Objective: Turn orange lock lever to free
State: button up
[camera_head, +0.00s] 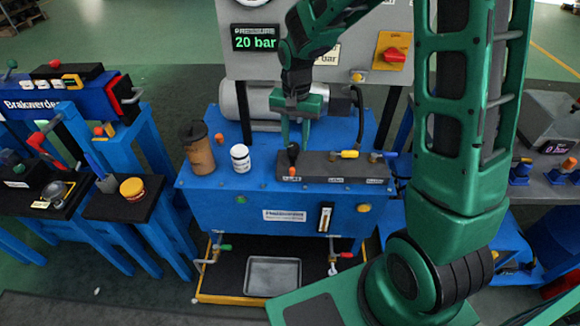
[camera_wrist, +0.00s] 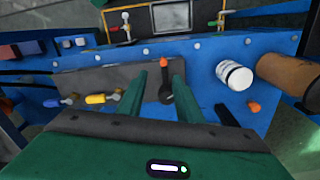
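A small orange piece, which looks like the lock lever (camera_head: 292,171), sits at the front left of the dark valve block (camera_head: 330,168), beside a black-knobbed lever (camera_head: 293,150). In the wrist view the orange piece (camera_wrist: 163,62) shows just beyond the black lever (camera_wrist: 165,92). My gripper (camera_head: 296,143) points down over the block's left end. In the wrist view my gripper (camera_wrist: 158,76) is open, with one finger on each side of the black lever. I cannot tell whether either finger touches it.
A yellow lever (camera_head: 349,154) and a blue-handled valve (camera_head: 376,156) are to the right. A gauge panel (camera_head: 345,40) rises behind.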

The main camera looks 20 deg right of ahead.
aim_at(292, 169)
jog(key=f, duration=1.1)
jog(key=shift+w+a+f, duration=0.2)
jog(key=shift+a, duration=0.2)
jog(key=shift+c, duration=0.3)
